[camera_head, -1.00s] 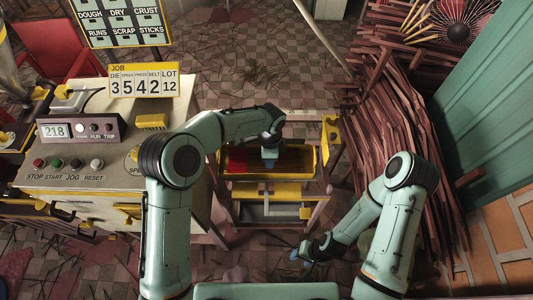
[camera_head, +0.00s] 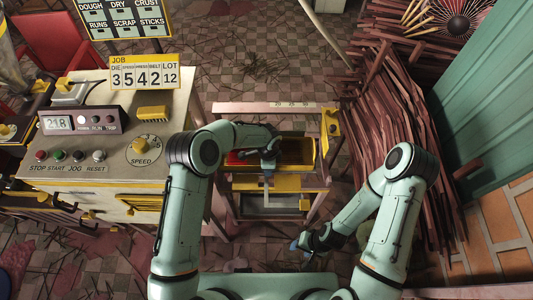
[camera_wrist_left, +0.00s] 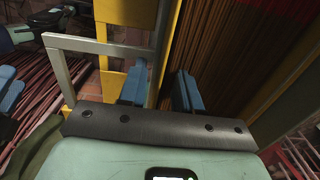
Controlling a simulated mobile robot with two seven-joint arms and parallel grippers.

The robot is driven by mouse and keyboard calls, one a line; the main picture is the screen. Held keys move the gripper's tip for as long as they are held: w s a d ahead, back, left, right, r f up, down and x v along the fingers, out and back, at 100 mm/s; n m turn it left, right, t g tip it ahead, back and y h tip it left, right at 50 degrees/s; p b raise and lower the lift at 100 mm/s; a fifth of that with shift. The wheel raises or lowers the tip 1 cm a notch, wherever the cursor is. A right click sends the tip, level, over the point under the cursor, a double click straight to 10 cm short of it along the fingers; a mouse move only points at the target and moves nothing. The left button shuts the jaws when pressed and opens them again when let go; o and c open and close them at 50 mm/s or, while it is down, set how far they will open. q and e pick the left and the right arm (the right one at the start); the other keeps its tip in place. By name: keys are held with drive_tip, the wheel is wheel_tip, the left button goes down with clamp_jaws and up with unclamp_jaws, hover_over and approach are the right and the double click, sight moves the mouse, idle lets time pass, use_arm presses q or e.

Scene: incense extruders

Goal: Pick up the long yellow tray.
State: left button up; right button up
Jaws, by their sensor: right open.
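The long yellow tray (camera_head: 307,152) lies across the top of a frame stand, with red and brown sticks in it. My left gripper (camera_head: 267,182) is at the tray's front side, and my forearm hides part of the tray. In the left wrist view, the blue fingers of my left gripper (camera_wrist_left: 160,90) are apart, with the yellow tray wall (camera_wrist_left: 178,45) seen between and beyond them. I cannot tell whether they touch it. My right gripper (camera_head: 297,247) is open and empty, low in front of the stand.
The stand (camera_head: 325,178) has a lower shelf with yellow parts. A control console (camera_head: 110,185) with buttons and a speed dial stands at left. Bundles of dark red sticks (camera_head: 395,130) fill the right side beside a green panel (camera_head: 490,100). Tiled floor is open behind the stand.

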use_arm(q)
drive_tip(key=shift+c, duration=0.3)
clamp_jaws()
drive_tip(key=shift+r, duration=0.15)
